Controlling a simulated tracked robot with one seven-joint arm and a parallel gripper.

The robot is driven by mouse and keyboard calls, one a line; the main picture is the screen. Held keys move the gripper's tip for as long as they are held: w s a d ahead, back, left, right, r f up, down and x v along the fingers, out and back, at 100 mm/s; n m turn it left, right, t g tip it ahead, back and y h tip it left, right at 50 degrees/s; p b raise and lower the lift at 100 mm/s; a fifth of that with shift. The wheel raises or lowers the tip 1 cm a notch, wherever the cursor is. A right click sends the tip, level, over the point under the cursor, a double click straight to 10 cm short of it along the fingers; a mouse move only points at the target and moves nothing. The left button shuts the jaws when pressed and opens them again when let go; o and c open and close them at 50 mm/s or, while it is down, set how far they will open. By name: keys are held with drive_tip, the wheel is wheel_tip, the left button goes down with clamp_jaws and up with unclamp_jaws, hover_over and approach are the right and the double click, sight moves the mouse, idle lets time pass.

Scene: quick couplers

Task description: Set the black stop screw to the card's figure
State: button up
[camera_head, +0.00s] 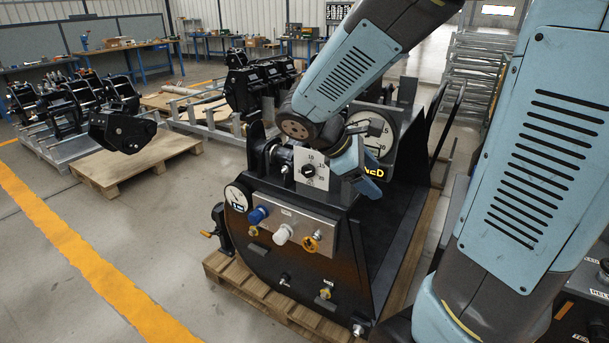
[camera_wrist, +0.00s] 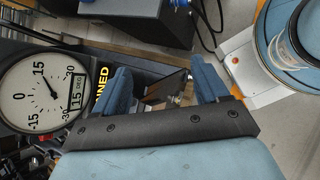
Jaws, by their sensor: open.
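The black stop screw (camera_head: 308,171) sits on a white square plate (camera_head: 318,184) marked 10, 15 and 20, on the front of the dark coupler. Its pointer setting is too small to read surely. A large round white dial (camera_wrist: 38,112) with figures from -15 to 30 carries a small "15 DEG" card (camera_wrist: 78,93). In the head view that dial (camera_head: 386,138) is partly hidden by my arm. My gripper (camera_head: 362,172) is just right of the stop screw's plate. In the wrist view my gripper (camera_wrist: 160,80) is open, with nothing held between its blue fingers.
Below the screw, a metal panel (camera_head: 290,222) carries a blue knob (camera_head: 258,215), a white knob (camera_head: 283,235) and a yellow knob (camera_head: 311,244). A small gauge (camera_head: 237,197) is left. The coupler stands on a pallet (camera_head: 262,302).

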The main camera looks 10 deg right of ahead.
drive_tip(key=w+a+f+n+t+h, duration=0.2)
drive_tip(key=w+f+n+h, duration=0.15)
drive_tip(key=w+n, duration=0.25)
drive_tip(key=n+t, duration=1.1)
drive_tip(key=n, duration=0.6)
approach(306, 172)
drive_tip(key=shift+h, duration=0.25)
drive_tip(key=x, duration=0.9)
drive_tip(key=shift+w+f, duration=0.1)
drive_tip(key=shift+f, duration=0.1)
drive_tip(key=c, duration=1.1)
